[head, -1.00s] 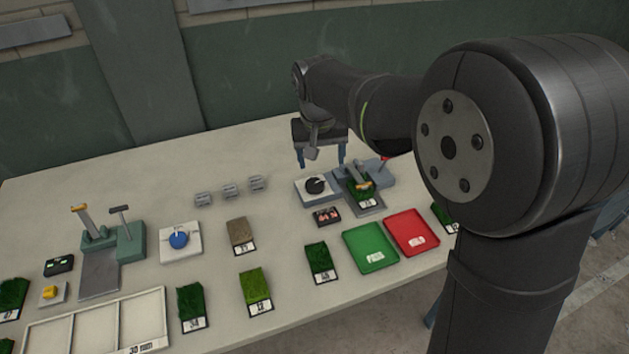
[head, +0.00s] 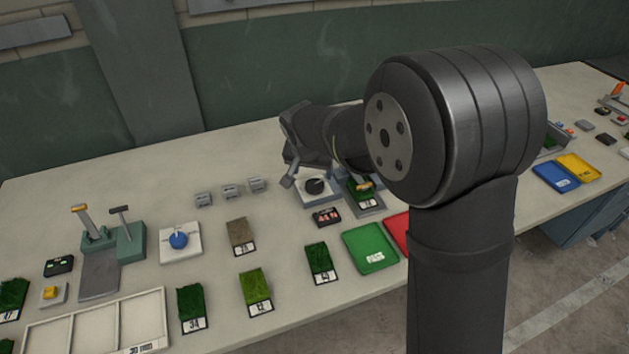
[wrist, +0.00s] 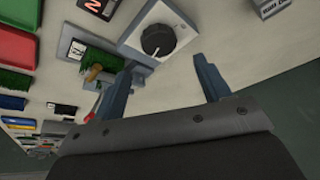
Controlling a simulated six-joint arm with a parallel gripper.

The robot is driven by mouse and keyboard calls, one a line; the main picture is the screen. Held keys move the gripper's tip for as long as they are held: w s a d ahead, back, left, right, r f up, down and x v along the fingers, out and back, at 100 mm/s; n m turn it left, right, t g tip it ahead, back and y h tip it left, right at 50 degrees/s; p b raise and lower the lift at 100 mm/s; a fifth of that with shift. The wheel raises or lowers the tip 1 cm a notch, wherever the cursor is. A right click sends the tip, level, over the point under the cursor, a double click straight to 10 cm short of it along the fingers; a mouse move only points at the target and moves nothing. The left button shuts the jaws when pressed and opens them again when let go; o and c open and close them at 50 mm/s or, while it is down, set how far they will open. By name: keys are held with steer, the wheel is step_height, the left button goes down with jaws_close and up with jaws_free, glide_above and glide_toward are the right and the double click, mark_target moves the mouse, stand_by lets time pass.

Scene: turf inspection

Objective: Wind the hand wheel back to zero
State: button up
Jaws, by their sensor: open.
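A round black dial (head: 315,186) with a light mark sits on a white square plate, right of centre on the bench. It also shows in the wrist view (wrist: 158,41), just beyond my fingertips. A blue knob (head: 179,240) with a pale handle sits on another white plate to the left. I cannot tell for sure which of them is the hand wheel. My gripper (wrist: 165,60) is open and empty, its two fingers spread either side of the line to the black dial and not touching it. In the head view a finger hangs just left of the dial.
A small display with red digits (head: 326,216) lies in front of the black dial. A press holding a turf sample (head: 364,193) stands right beside it. Green (head: 370,250) and red (head: 398,232) trays lie in front. Three small grey blocks (head: 229,191) stand to the left.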

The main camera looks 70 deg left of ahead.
mark_target(315, 183)
steer(key=x, duration=0.7)
steer(key=shift+w+a+f, duration=0.1)
steer(key=shift+a, duration=0.05)
steer(key=shift+c, duration=0.4)
steer(key=c, duration=0.9)
